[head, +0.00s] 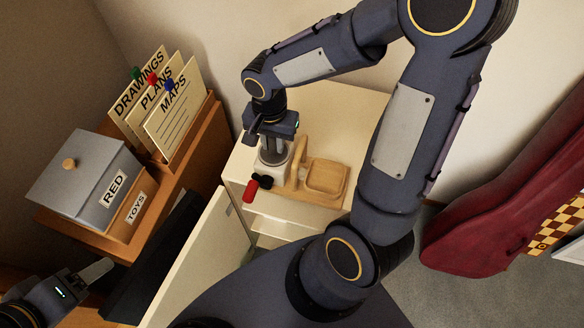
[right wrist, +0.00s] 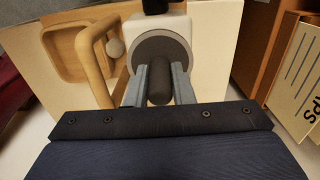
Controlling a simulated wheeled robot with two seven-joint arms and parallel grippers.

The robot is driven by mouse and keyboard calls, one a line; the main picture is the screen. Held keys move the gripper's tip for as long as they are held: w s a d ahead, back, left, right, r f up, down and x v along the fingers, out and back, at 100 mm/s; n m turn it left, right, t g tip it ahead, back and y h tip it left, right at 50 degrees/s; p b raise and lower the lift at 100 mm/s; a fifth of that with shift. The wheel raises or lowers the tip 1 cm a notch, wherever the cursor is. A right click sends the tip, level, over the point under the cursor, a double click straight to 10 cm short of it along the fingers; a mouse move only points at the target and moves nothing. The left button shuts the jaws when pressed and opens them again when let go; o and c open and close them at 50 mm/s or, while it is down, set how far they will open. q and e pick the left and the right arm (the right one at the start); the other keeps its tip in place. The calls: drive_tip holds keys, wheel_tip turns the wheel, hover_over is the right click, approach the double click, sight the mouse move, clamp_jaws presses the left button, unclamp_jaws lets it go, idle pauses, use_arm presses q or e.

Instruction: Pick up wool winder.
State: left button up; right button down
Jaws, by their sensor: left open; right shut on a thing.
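The wool winder (head: 272,172) stands on the cream cabinet top, with a white body and a dark crank ending in a red handle (head: 250,190). In the right wrist view its grey disc (right wrist: 180,50) and dark upright post (right wrist: 159,85) face me. My right gripper (head: 272,150) reaches down from above, shut on the winder's post, one finger on each side. It also shows in the right wrist view (right wrist: 159,88). I cannot tell whether the winder's base is clear of the top. My left gripper (head: 98,272) is open and empty at the lower left, far from the winder.
A wooden tray with an upright handle (head: 326,178) stands close beside the winder, on the cabinet top (head: 345,115). A grey box marked RED (head: 85,178) and a file holder with cards (head: 160,105) are at left. A dark red case (head: 480,225) leans at right.

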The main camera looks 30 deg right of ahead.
drive_tip(key=shift+r, duration=0.25)
idle(0.4)
